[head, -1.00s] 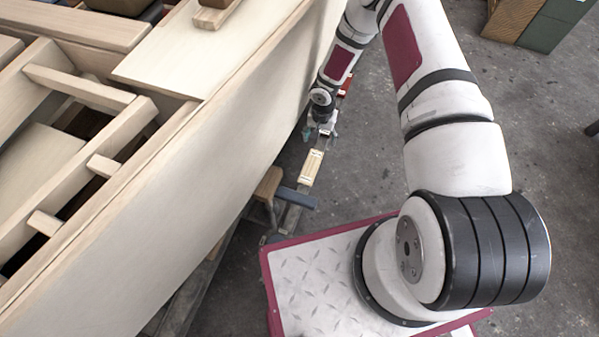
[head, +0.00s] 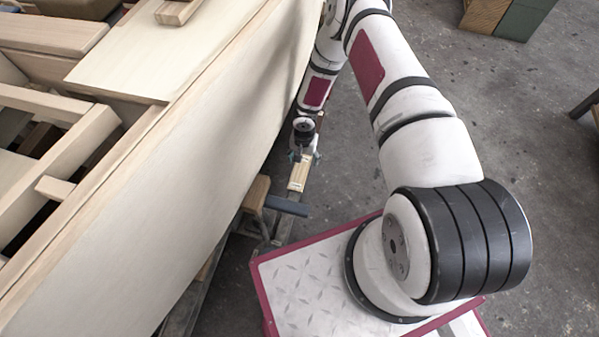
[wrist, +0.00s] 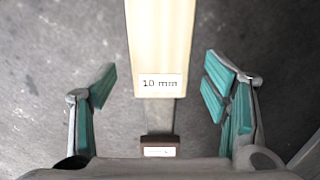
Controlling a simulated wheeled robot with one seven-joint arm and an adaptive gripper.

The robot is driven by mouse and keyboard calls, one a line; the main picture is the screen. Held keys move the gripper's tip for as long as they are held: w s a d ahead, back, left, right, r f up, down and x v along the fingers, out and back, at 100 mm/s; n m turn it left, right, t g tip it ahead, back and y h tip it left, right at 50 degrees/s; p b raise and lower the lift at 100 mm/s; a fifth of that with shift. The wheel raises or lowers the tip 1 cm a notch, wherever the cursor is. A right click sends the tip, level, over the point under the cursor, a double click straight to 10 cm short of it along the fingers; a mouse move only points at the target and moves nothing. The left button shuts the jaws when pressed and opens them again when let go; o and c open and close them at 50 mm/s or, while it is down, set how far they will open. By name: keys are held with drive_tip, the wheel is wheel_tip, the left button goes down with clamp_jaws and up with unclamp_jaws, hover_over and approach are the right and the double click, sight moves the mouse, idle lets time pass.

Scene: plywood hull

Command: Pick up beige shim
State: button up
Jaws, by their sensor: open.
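The beige shim (wrist: 160,45) is a pale wooden strip with a white label reading "10 mm" at its near end. In the wrist view it runs down from the top edge, between the two fingers and apart from both. My gripper (wrist: 165,95) is open, with a teal-padded finger on each side of the shim. In the head view my gripper (head: 304,156) is over the far end of the pale shim (head: 298,178), hiding part of it. I cannot tell the height gap between them.
A narrow grey rail (wrist: 158,115) lies under the shim. A dark brown labelled piece (wrist: 160,147) sits nearer the palm. In the head view a blue-grey bar (head: 288,206) lies just nearer than the shim. The plywood hull (head: 170,190) rises close on the left. Open floor (head: 480,110) lies right.

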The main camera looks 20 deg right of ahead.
drive_tip(key=c, duration=1.2)
drive_tip(key=shift+r, duration=0.2)
